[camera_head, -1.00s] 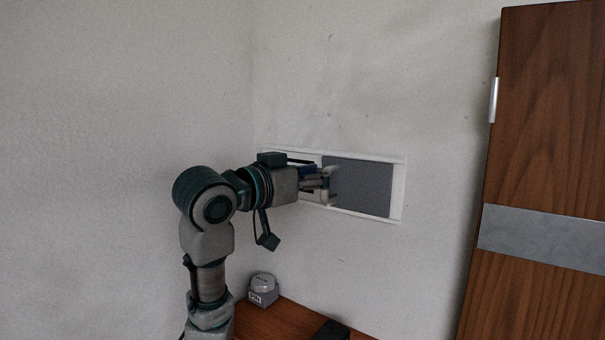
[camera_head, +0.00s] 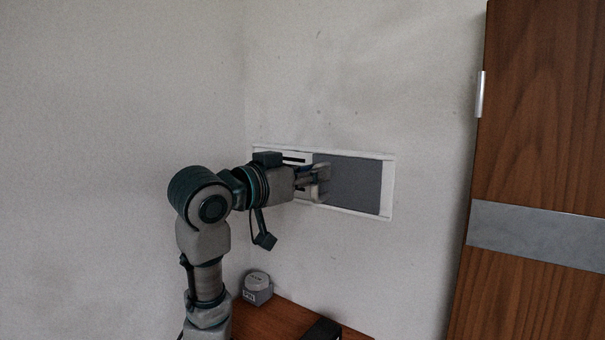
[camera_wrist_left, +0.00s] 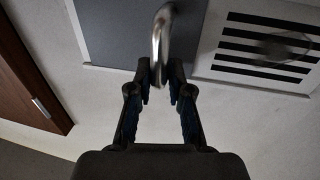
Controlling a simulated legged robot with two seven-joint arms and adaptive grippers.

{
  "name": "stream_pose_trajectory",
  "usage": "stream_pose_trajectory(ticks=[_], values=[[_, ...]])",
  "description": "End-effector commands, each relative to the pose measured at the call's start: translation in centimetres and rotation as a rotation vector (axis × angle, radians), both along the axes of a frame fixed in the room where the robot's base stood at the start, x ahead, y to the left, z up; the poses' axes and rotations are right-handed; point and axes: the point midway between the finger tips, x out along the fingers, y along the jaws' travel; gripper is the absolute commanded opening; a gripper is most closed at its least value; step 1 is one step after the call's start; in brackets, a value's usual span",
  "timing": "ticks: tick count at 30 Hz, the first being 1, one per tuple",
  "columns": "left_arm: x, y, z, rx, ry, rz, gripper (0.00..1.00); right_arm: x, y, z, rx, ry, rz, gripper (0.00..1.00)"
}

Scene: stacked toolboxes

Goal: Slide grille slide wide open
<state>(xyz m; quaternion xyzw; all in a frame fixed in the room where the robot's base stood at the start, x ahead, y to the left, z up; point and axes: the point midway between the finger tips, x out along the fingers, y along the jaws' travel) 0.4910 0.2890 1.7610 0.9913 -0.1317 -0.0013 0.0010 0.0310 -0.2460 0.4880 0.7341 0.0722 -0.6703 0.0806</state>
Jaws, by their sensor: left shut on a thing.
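A white rectangular frame (camera_head: 387,187) is set in the wall, with a plain grey panel area (camera_head: 355,185) on its right. A white slotted grille (camera_head: 297,158) is on its left, partly hidden behind my left gripper (camera_head: 324,182). In the left wrist view the grey area (camera_wrist_left: 115,30) is on the left and the striped grille (camera_wrist_left: 262,50) is on the right. There my left gripper (camera_wrist_left: 160,78) is shut on a curved metal handle (camera_wrist_left: 160,30). The handle's attachment point is hard to make out. My right gripper is not in view.
A wooden door (camera_head: 540,165) with a metal band stands at the right. Below the frame, a wooden surface (camera_head: 275,318) holds a small grey box with a round top (camera_head: 257,288) and a dark object (camera_head: 323,330). The wall around the frame is bare.

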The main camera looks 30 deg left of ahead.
Motion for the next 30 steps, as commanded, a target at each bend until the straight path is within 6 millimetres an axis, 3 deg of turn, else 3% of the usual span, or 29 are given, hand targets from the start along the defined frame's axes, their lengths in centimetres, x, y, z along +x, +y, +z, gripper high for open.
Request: stream_pose_trajectory(ticks=[1, 3, 9, 12, 14, 30], values=[[0.1, -0.5, -0.3, 0.008, 0.006, -0.016, 0.24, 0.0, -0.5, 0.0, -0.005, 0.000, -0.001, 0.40], [0.1, -0.3, -0.3, 0.008, 0.005, -0.017, 0.41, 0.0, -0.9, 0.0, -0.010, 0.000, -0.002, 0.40], [-0.1, 0.1, -0.1, 0.002, -0.001, -0.013, 0.41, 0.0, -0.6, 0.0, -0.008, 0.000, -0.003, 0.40], [-0.3, 0.2, 0.0, 0.001, -0.003, -0.012, 0.41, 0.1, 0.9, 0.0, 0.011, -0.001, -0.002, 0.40], [-0.7, 0.3, 0.0, 0.001, -0.005, -0.012, 0.41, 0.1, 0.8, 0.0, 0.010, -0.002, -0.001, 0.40], [-10.0, 3.0, -0.3, 0.003, 0.001, -0.013, 0.41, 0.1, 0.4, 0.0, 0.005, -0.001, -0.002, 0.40]])
